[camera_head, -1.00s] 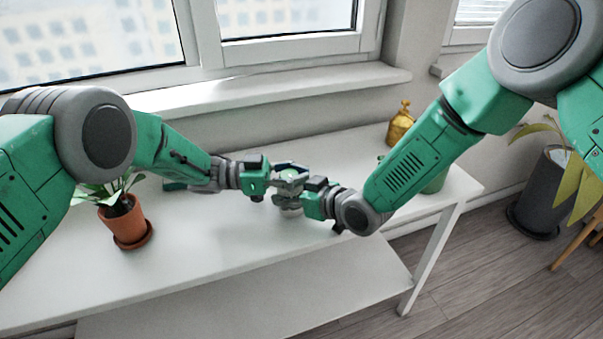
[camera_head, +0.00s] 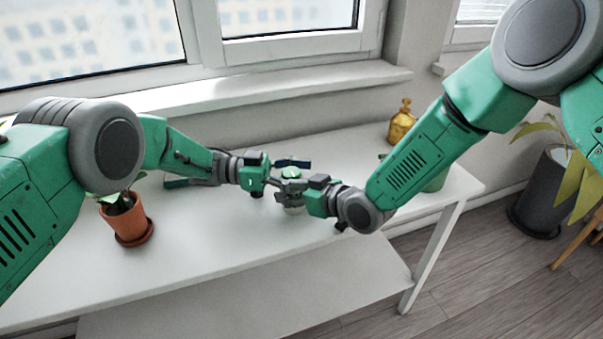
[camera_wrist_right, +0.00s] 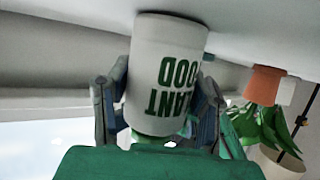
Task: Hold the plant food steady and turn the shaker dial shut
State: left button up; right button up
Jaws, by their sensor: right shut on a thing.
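The plant food shaker (camera_head: 293,209) is a white can with a green top (camera_head: 291,172), upright on the white table. In the right wrist view the can (camera_wrist_right: 168,70) appears upside down, with green "PLANT FOOD" lettering and a bit of its green top at the lower end. My right gripper (camera_head: 293,187) is shut on the can, one finger on each side. My left gripper (camera_head: 285,170) is at the green top from the left. Its fingers are spread, with one dark finger behind the top. The dial's exact setting is too small to read.
A potted plant in a terracotta pot (camera_head: 129,219) stands at the left of the table (camera_head: 215,245). A gold bottle (camera_head: 401,122) and a green container (camera_head: 436,180) are at the right, the latter partly behind my right arm. The front middle of the table is clear.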

pick_arm(q)
jog(key=shift+d+n+t, duration=0.15)
jog(key=shift+n+t, duration=0.15)
pick_arm(e)
jog(key=shift+s+a+f, duration=0.15)
